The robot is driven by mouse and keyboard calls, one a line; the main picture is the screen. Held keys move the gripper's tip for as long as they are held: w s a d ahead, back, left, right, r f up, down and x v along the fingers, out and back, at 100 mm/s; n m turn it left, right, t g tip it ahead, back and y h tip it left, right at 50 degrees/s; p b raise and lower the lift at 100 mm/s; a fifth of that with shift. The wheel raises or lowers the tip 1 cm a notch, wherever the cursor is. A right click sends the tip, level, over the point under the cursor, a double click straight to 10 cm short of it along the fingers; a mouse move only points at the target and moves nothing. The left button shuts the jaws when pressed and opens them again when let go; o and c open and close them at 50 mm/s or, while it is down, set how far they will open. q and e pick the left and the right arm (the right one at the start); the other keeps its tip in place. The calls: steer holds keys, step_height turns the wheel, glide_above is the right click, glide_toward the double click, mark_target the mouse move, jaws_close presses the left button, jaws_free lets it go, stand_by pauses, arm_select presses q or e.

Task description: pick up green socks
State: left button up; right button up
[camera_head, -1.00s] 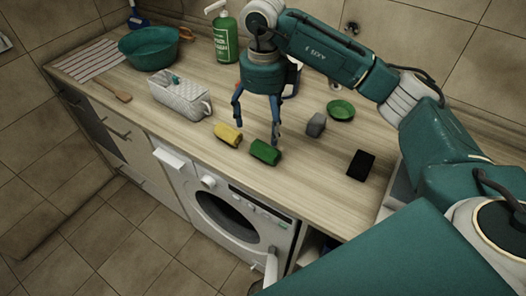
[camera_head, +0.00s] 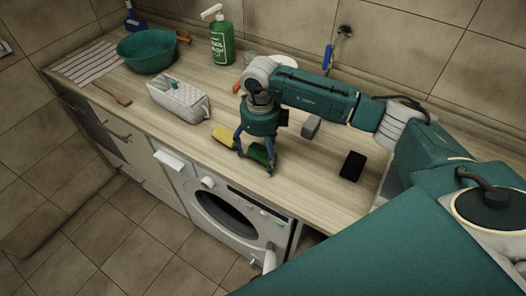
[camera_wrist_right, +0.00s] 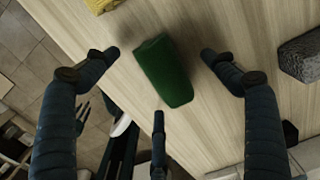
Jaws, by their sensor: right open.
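The green socks (camera_head: 259,153) are a small dark green roll lying on the wooden counter near its front edge. They also show whole in the right wrist view (camera_wrist_right: 163,72). My right gripper (camera_head: 255,165) is above and around them, with its fingers pointing down and partly hiding them. In the right wrist view the gripper (camera_wrist_right: 160,75) is open, with fingers spread on both sides of the roll and a third finger below it. No finger visibly touches it.
A yellow roll (camera_head: 224,136) lies just left of the green one. A grey roll (camera_head: 311,126) and a black roll (camera_head: 352,166) lie to the right. A white basket (camera_head: 180,100), a green basin (camera_head: 147,50) and a green bottle (camera_head: 221,40) stand farther left and back.

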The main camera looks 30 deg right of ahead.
steer(key=c, duration=1.1)
steer(key=shift+c, duration=0.2)
